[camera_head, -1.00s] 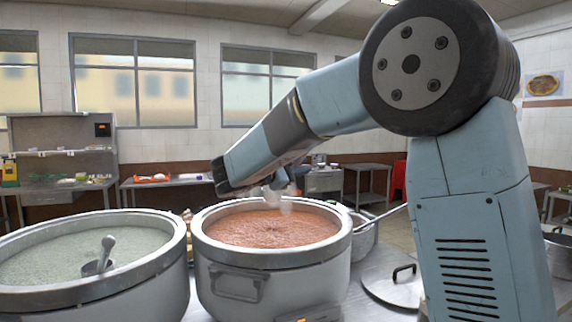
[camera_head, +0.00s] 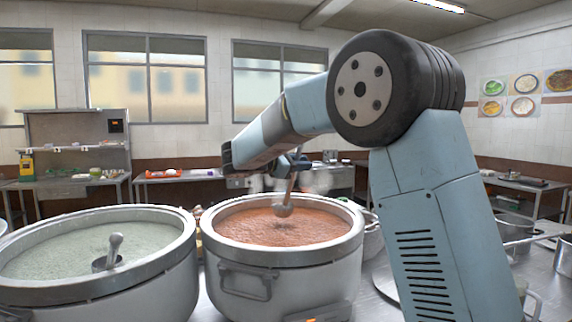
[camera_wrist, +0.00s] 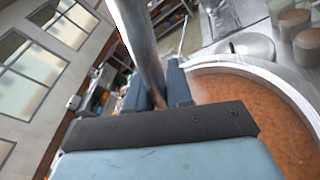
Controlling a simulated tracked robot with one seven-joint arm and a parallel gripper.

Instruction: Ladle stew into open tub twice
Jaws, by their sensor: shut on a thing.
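The stew is a reddish-brown liquid (camera_head: 290,232) filling a large grey stockpot (camera_head: 285,268) in the middle of the head view. It also shows at the right of the wrist view (camera_wrist: 240,115). My gripper (camera_head: 298,160) is above this pot, shut on the handle of a metal ladle (camera_head: 284,210). The ladle hangs down with its bowl over the stew, apparently just above the surface; its contents cannot be seen. In the wrist view the handle (camera_wrist: 141,45) rises between the fingers (camera_wrist: 155,88). I cannot make out which vessel is the open tub.
A second stockpot (camera_head: 150,265) with pale green congee and its own ladle (camera_head: 110,255) stands close on the left. Metal pots (camera_head: 513,228) stand on the counter at right, beyond my arm. Round containers (camera_wrist: 296,22) show at the wrist view's upper right.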

